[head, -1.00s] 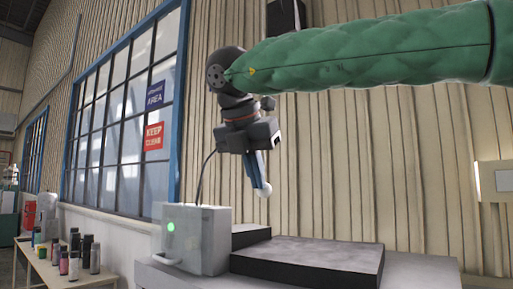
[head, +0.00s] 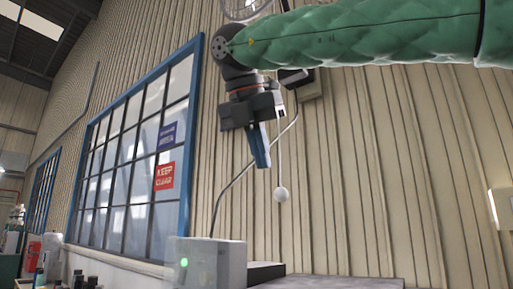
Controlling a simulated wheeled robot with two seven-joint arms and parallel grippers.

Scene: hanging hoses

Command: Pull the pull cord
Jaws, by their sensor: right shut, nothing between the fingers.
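The pull cord (head: 280,155) hangs straight down in the head view, a thin pale line with a white ball (head: 281,194) at its lower end. Its upper part is hidden behind my right gripper and arm. My right gripper (head: 262,165) points down just left of the cord in the picture, with its blue fingers shut and empty. The fingertips are above the level of the ball, and a gap shows between them and the cord. My left gripper is not in view.
A grey box (head: 208,262) with a green light stands below on a grey surface, with a dark slab (head: 330,283) to its right. A dark cable (head: 243,173) runs up the corrugated wall. A blue-framed window (head: 135,155) is at left.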

